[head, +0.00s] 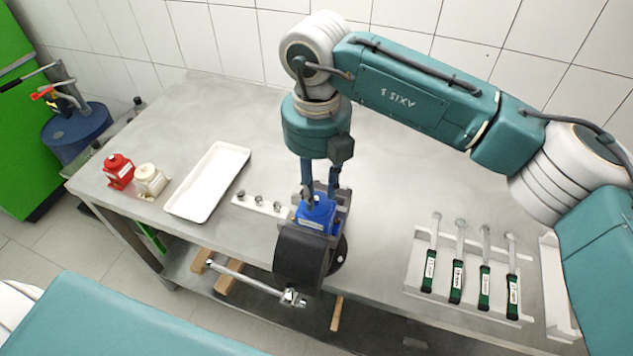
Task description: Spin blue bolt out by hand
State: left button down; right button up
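A blue pump body (316,217) with a pale label sits in a dark vise (301,262) at the table's front edge. My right gripper (319,193) points down at the top of the blue body, with its fingers on or just above it. The two fingers show as separate prongs, but their tips are too small and partly hidden to tell whether they hold anything. The blue bolt cannot be made out; the gripper hides that area. My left gripper is out of view.
A white tray (209,183), a small strip (262,205) with dark parts, and red (118,171) and cream (150,181) pumps stand to the left. A rack with several green-handled wrenches (457,281) lies right.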

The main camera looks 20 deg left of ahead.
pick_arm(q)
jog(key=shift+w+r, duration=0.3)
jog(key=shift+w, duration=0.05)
pick_arm(e)
jog(key=shift+s+f, duration=0.1)
jog(key=shift+f, duration=0.45)
grip_shut()
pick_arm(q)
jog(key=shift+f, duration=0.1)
